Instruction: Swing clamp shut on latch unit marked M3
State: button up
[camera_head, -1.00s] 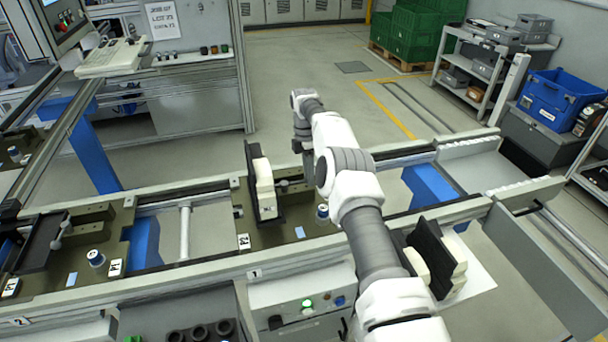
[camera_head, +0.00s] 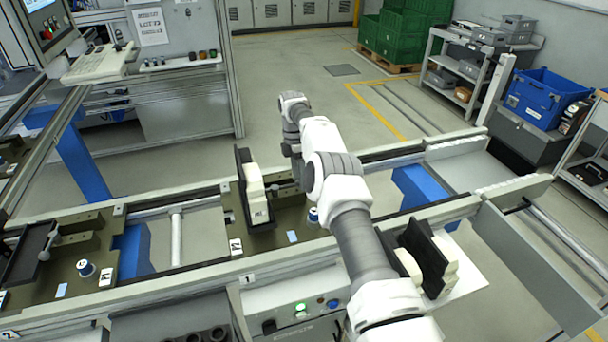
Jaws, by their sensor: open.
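A brown latch pallet (camera_head: 262,238) sits on the conveyor at mid-picture. It carries an upright black plate with cream blocks (camera_head: 256,195), a small lever beside it and a blue-and-white capped peg (camera_head: 313,215). Its white label (camera_head: 236,247) is too small to read surely as M3. A second pallet (camera_head: 75,240) at the left has a lever with a grey knob (camera_head: 45,252), a similar peg (camera_head: 86,268) and another label (camera_head: 108,277). My arm reaches over the conveyor. My gripper (camera_head: 297,176) is open by the middle pallet's far right side, its fingers mostly hidden behind my arm.
A black plate with cream blocks (camera_head: 428,262) stands at the conveyor's near right side, beside my arm. A control panel with a green lit button (camera_head: 300,310) is at the front. A blue bin (camera_head: 545,97) and green crates (camera_head: 392,38) stand far back. The floor beyond the conveyor is clear.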

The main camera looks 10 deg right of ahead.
notch_tip(320, 180, up, 4)
jog(key=shift+d+b, duration=0.1)
jog(key=shift+b, duration=0.35)
jog(key=s+d+r+b, duration=0.4)
jog(key=d+r, duration=0.3)
jog(key=d, duration=0.3)
jog(key=shift+s+b, duration=0.3)
jog(key=shift+s, duration=0.6)
